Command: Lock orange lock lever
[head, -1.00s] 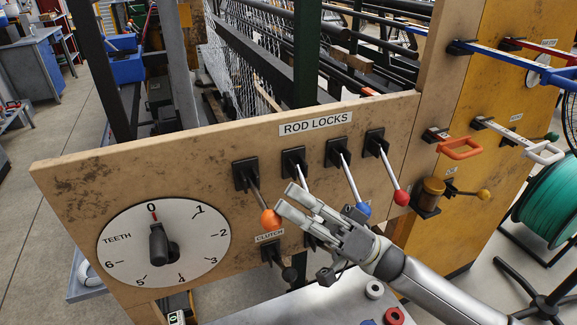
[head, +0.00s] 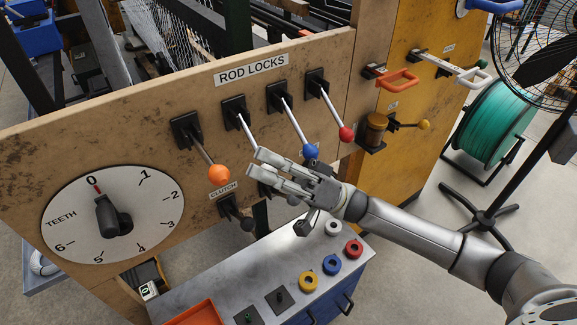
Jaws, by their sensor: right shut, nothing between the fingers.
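The orange lock lever (head: 219,173) has a round orange knob on a metal rod, angled down and right from its black mount (head: 186,130) under the ROD LOCKS label (head: 251,69). My right gripper (head: 256,164) is just right of the orange knob, fingers pointing left, shut with nothing held. A gap shows between fingertips and knob. The gripper covers the knob end of the second lever (head: 246,130). The blue lever (head: 310,151) and red lever (head: 346,133) hang down to the right. My left gripper is not in view.
A TEETH dial (head: 113,213) sits left on the panel, its pointer near 0. A black CLUTCH lever (head: 235,213) is below the orange knob. A grey bench (head: 232,279) below holds colored rings and an orange tray (head: 195,313). A fan and green spool stand right.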

